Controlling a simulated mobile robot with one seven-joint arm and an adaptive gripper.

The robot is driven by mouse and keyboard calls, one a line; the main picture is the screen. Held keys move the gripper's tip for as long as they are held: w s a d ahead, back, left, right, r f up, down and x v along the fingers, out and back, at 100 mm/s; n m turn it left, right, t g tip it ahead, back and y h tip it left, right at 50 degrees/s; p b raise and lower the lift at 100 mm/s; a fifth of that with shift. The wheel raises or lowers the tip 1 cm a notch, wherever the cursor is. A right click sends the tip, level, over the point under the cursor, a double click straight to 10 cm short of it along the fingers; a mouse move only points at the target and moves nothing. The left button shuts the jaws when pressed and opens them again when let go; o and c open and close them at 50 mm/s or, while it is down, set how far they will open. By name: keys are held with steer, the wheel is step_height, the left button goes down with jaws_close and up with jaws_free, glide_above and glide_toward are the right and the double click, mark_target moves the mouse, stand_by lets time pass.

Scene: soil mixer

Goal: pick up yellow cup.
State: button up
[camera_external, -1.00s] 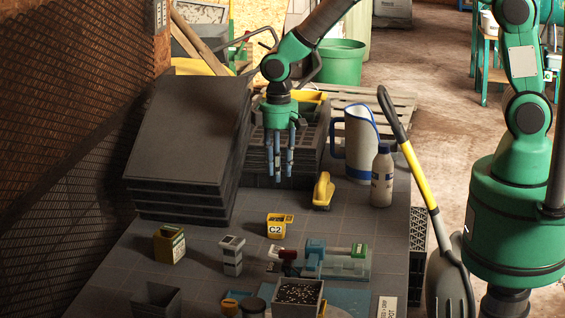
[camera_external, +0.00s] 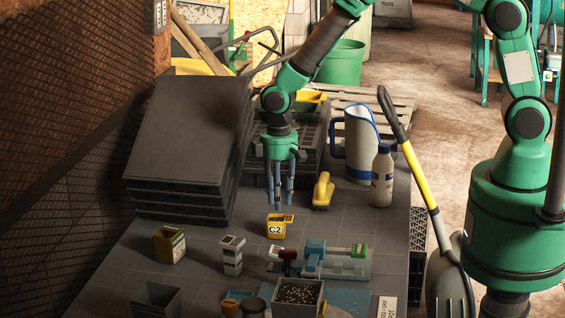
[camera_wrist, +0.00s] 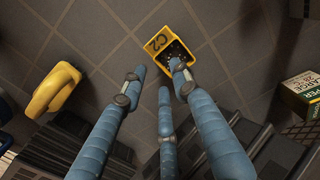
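The yellow cup (camera_external: 276,229), marked C2, stands upright on the grey tiled table. In the wrist view the yellow cup (camera_wrist: 160,44) shows from above with dark grainy contents and its label on one side. My gripper (camera_external: 280,202) hangs fingers down just above and behind the cup. In the wrist view its three blue fingers (camera_wrist: 160,85) are spread apart with nothing between them. One fingertip overlaps the cup's edge in that view; I cannot tell whether it touches.
A yellow handled tool (camera_external: 322,190) lies to the right of my gripper, before a white pitcher (camera_external: 360,145) and a bottle (camera_external: 382,178). A grey-white container (camera_external: 232,256) and a yellow-brown box (camera_external: 169,245) stand left. Stacked black trays (camera_external: 185,130) are behind left.

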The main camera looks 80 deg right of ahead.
mark_target(280, 227)
steer(key=shift+f, duration=0.1)
stand_by(0.3)
steer(key=shift+f+b, duration=0.65)
steer(key=shift+f, duration=1.9)
jaws_close()
